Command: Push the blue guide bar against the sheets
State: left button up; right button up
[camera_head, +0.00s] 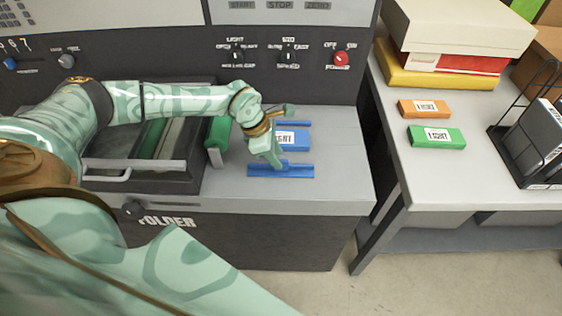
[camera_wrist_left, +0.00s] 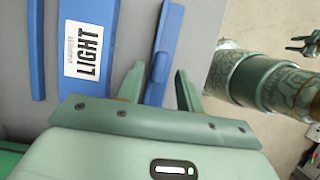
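The blue guide bar (camera_head: 281,170) lies on the grey machine top, at the near side of the sheets. It also shows in the left wrist view (camera_wrist_left: 165,32), with a rounded knob on it. The sheets (camera_head: 293,141) are a blue pack with a white "LIGHT" label, seen in the wrist view too (camera_wrist_left: 101,24). A gap of grey surface separates bar and sheets. My left gripper (camera_head: 277,163) points down at the bar. In the wrist view its fingers (camera_wrist_left: 160,70) stand apart on either side of the bar.
A second blue bar (camera_head: 295,123) runs along the far side of the sheets. A green block (camera_head: 217,137) stands left of them, beside a dark tray with a handle (camera_head: 120,172). A side table at right holds an orange pack (camera_head: 424,108) and a green pack (camera_head: 436,137).

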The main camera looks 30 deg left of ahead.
aim_at(281, 160)
pick_arm(q)
jog(key=shift+x, duration=1.75)
grip_shut()
jog(key=w+b, duration=0.1)
jog(key=w+a+b, duration=0.2)
jog(key=w, duration=0.1)
jog(key=shift+a+f+b, duration=0.1)
jog(key=shift+f+b, duration=0.1)
jog(key=shift+b, duration=0.2)
jog(key=shift+w+a+r, duration=0.1)
jog(key=shift+w+a, duration=0.05)
jog(key=shift+r, duration=0.15)
grip_release()
